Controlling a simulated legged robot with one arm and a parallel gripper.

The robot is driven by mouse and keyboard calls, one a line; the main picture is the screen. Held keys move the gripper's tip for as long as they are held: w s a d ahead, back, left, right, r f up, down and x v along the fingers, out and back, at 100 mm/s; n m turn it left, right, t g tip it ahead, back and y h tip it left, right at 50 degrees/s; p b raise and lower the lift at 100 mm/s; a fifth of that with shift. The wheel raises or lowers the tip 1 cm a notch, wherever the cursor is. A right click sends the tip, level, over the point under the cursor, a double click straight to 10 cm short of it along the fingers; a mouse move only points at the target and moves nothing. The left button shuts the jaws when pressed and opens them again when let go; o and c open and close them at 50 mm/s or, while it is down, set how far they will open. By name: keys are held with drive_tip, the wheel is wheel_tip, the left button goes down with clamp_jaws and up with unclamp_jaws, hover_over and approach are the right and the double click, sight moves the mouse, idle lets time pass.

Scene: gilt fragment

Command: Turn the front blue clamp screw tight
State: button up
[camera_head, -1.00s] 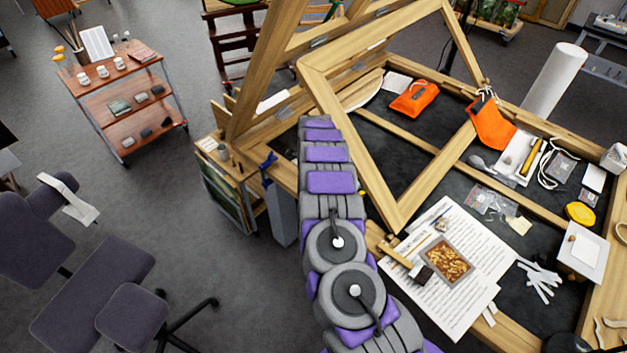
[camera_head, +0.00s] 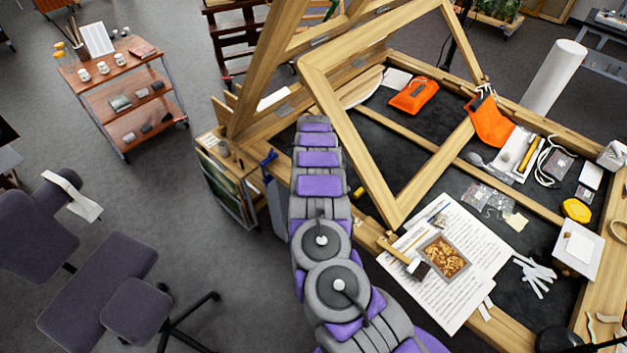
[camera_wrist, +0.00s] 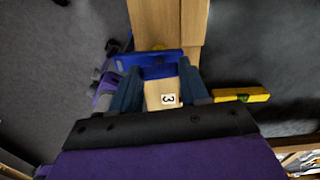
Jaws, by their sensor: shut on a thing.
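In the wrist view a blue clamp (camera_wrist: 150,66) lies across a pale wooden beam (camera_wrist: 168,22). The two dark fingers of my gripper (camera_wrist: 158,76) reach to it from either side and are shut on it. The screw's thread and how tight it sits cannot be made out. In the head view a blue clamp (camera_head: 268,159) shows on the frame's left edge, just left of my arm. I cannot tell whether it is the same clamp. My gripper is hidden behind my arm in the head view.
The tilted wooden frame (camera_head: 388,222) stands close to my arm's right. Papers (camera_head: 450,285) and orange pouches (camera_head: 413,96) lie on the right. Open floor (camera_head: 225,270) is at left.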

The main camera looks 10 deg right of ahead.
drive_tip(key=shift+w+r, duration=0.15)
drive_tip(key=shift+w, duration=0.05)
drive_tip(key=o, duration=0.9)
drive_tip(key=shift+a, duration=0.1)
drive_tip(key=shift+c, duration=0.2)
drive_tip(key=shift+o, duration=1)
drive_tip(key=shift+s, duration=0.1)
wheel_tip(320, 180, up, 17)
drive_tip(key=shift+b, duration=0.4)
drive_tip(key=shift+a, duration=0.1)
